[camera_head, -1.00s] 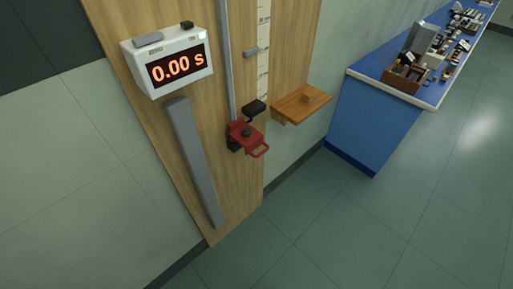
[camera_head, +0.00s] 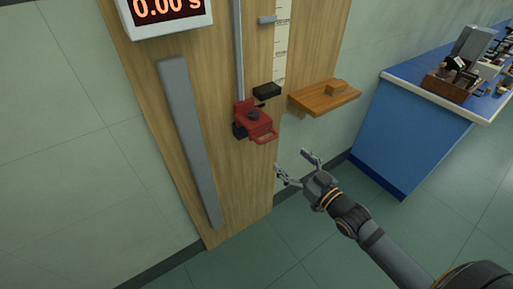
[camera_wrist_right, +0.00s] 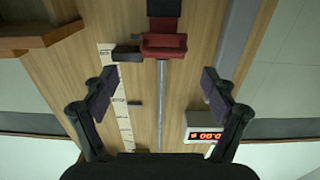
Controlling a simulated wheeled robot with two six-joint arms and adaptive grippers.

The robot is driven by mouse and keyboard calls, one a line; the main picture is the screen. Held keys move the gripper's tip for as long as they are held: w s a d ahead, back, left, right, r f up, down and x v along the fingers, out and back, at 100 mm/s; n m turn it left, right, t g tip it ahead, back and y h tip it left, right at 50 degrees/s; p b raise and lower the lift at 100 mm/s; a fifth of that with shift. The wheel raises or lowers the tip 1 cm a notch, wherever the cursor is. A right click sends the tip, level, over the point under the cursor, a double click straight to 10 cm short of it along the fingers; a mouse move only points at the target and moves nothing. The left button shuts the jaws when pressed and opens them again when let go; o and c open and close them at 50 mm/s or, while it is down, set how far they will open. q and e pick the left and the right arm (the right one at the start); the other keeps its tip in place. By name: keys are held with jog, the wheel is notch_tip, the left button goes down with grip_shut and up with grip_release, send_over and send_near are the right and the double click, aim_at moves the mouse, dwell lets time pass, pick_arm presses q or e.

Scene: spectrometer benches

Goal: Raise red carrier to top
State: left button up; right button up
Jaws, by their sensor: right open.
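The red carrier (camera_head: 254,121) with its loop handle sits low on the vertical grey rail (camera_head: 240,55) of the wooden board. My right gripper (camera_head: 295,165) is open and empty, below and to the right of the carrier, apart from it. In the right wrist view the red carrier (camera_wrist_right: 163,45) shows beyond the open fingers (camera_wrist_right: 160,92), at top centre, with the rail running down from it. A black block (camera_head: 267,91) is just above and right of the carrier. The left gripper does not show.
A timer (camera_head: 165,14) reading 0.00 s is mounted upper left, above a long grey bar (camera_head: 188,140). A wooden shelf (camera_head: 325,97) juts out right of the carrier. A blue bench (camera_head: 405,140) with equipment stands farther right. Floor in front is clear.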

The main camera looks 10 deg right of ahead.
aim_at(269, 139)
jog(key=b+x, duration=0.2)
jog(key=x, duration=0.1)
jog(key=b+x, duration=0.2)
jog(key=x, duration=0.2)
jog(key=b+x, duration=0.3)
jog(key=shift+w+a+r, duration=0.2)
jog(key=shift+a+r, duration=0.2)
jog(key=shift+c, duration=0.3)
